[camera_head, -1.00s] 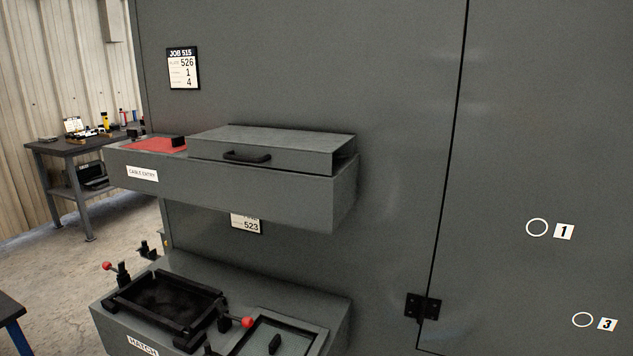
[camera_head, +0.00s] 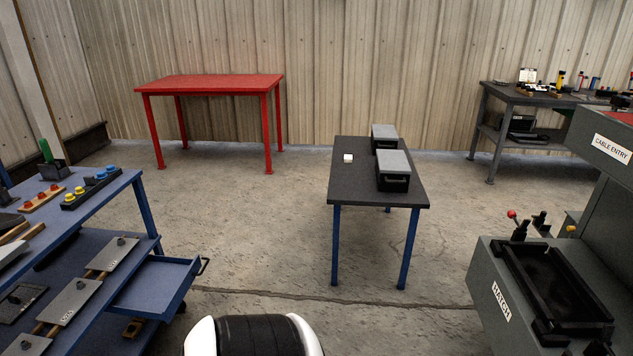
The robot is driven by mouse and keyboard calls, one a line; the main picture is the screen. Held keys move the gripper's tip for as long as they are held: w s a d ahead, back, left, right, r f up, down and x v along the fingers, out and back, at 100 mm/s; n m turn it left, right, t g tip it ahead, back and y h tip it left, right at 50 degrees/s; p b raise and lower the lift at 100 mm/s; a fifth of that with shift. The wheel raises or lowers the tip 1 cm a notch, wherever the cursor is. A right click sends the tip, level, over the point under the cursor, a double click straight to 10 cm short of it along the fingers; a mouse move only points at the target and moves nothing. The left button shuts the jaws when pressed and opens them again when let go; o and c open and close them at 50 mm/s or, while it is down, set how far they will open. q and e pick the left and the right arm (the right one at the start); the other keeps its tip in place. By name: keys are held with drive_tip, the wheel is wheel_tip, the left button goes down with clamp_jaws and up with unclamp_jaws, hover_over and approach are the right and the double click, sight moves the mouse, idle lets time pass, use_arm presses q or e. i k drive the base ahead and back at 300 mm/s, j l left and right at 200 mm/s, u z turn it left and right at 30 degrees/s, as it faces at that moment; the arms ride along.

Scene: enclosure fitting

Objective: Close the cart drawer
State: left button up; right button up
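The blue cart (camera_head: 84,209) stands at the left of the head view. Its drawer (camera_head: 155,286) is pulled out to the right, below the top, and looks empty where its inside shows. A dark handle (camera_head: 203,266) is on the drawer's right end. A white and black rounded part of my own body is at the bottom of the view, right of the drawer. Neither of my grippers is in view.
A dark table with blue legs (camera_head: 350,187) bears two boxes and a small white block. A red table (camera_head: 210,84) stands at the back wall. The grey enclosure's hatch ledge (camera_head: 486,280) is at the right. Floor (camera_head: 265,235) between cart and dark table is clear.

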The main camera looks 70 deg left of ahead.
sight(157, 289)
drive_tip(key=u, duration=3.25)
